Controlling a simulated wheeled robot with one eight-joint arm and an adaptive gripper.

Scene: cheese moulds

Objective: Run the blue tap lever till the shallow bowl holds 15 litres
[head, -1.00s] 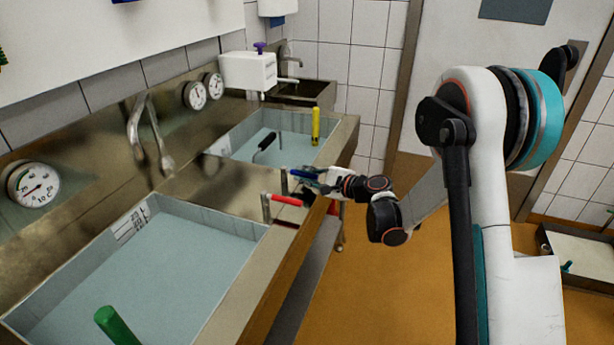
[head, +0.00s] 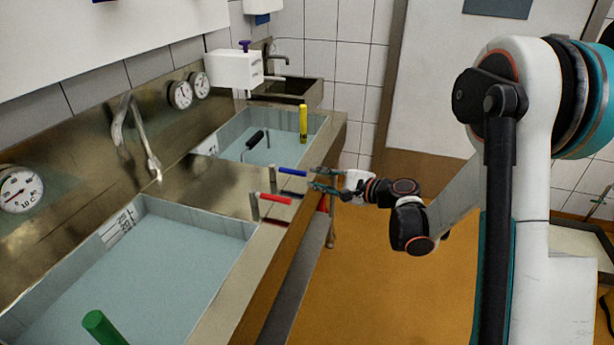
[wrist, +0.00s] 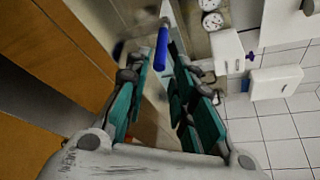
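The blue tap lever (head: 292,171) stands on the metal ledge between two water-filled basins and points right. My gripper (head: 322,180) is open and empty, just right of the lever's free end and apart from it. In the wrist view the blue lever (wrist: 162,48) lies ahead of my open fingers (wrist: 158,75). The near basin (head: 230,240) has a scale (head: 118,226) on its wall; its numbers are too small to read surely. The far basin (head: 318,122) also holds water. I cannot tell which one is the shallow bowl.
A red lever (head: 275,198) sits just in front of the blue one. A green handle (head: 102,328), a black handle (head: 256,138) and a yellow handle (head: 303,122) stick up at the basins. Orange floor (head: 350,270) is free right of the counter.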

